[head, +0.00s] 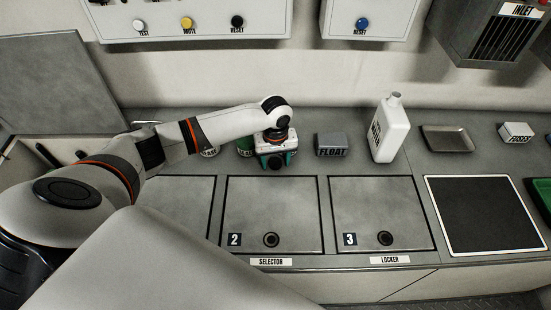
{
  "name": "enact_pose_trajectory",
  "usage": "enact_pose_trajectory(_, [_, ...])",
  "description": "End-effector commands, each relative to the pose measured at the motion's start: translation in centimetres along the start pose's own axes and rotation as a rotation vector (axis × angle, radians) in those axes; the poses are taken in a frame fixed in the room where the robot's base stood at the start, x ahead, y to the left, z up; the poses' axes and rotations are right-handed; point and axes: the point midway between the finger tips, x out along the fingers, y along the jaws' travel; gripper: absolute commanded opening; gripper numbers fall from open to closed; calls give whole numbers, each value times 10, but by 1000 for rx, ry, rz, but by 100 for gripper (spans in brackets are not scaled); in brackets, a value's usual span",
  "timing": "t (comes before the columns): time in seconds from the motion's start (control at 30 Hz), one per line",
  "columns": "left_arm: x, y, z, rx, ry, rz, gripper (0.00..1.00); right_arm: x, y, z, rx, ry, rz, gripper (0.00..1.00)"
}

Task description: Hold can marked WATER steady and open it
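A white can (390,130) with a narrow neck and a small cap stands at the back of the counter, right of centre in the head view. Its dark vertical lettering looks like WATER. It leans in the picture, and its cap looks in place. My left gripper (276,163) points down over the back of the counter, well left of the can and apart from it. Its teal fingers are seen from above, and the gap between them is too unclear to judge. My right gripper is not in view.
A grey block marked FLOAT (331,144) stands between my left gripper and the can. A green container (245,147) is close left of the gripper. A shallow tray (447,139) lies right of the can. Hatches 2 (291,207) and 3 (365,205) are clear.

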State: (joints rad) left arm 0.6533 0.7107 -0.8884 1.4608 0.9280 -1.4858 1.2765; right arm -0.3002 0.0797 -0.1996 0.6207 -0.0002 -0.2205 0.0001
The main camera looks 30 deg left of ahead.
Motion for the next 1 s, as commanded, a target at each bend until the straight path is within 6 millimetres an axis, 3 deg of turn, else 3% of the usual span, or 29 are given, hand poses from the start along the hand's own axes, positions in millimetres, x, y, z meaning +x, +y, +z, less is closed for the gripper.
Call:
enact_pose_trajectory(0.27, [-8,0,1,0,-2,-1,54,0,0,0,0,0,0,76])
enact_pose_trajectory(0.7, [-95,0,1,0,-2,-2,54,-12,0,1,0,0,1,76])
enact_pose_trajectory(1.0, [-123,0,0,-1,0,-1,54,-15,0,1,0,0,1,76])
